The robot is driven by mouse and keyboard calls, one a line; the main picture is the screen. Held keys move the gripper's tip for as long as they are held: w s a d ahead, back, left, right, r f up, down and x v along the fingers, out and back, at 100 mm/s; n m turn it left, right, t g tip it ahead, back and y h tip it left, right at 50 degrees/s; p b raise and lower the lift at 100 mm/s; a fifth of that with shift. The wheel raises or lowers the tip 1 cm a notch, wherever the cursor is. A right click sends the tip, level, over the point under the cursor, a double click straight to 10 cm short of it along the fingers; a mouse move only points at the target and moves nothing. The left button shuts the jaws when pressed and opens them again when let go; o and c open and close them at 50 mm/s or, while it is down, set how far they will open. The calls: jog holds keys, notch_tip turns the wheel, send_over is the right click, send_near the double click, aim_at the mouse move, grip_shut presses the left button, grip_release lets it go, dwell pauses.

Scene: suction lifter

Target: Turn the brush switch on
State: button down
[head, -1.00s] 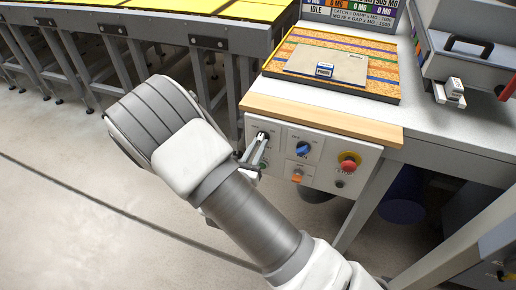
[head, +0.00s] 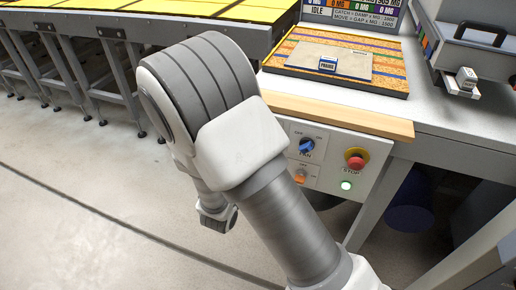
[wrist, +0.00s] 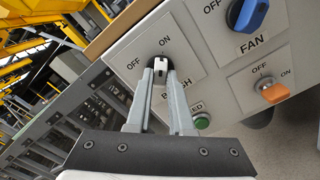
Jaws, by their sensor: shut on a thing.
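In the wrist view, the brush switch (wrist: 160,66) is a small dark knob with a white mark, on a light panel. OFF stands to its left and ON above it; the label below is partly hidden by the fingers. My gripper (wrist: 160,72) is shut on the knob, one grey finger on each side. I cannot tell for sure which word the knob points to. In the head view my arm hides the gripper and the brush switch. A lamp (head: 346,185) below the stop button glows pale green.
The panel also has a blue FAN knob (head: 306,146), an orange knob (head: 300,176) and a red stop button (head: 355,158). A green button (wrist: 202,121) is close to my right finger. A wooden edge (head: 340,115) runs above the panel. A grey case (head: 465,50) stands at the right.

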jog(key=shift+m+b, duration=0.3)
jog(key=shift+m, duration=0.2)
jog(key=c, duration=0.8)
grip_release()
jog(key=p+v, duration=0.1)
jog(key=v, duration=1.6)
jog(key=shift+s, duration=0.2)
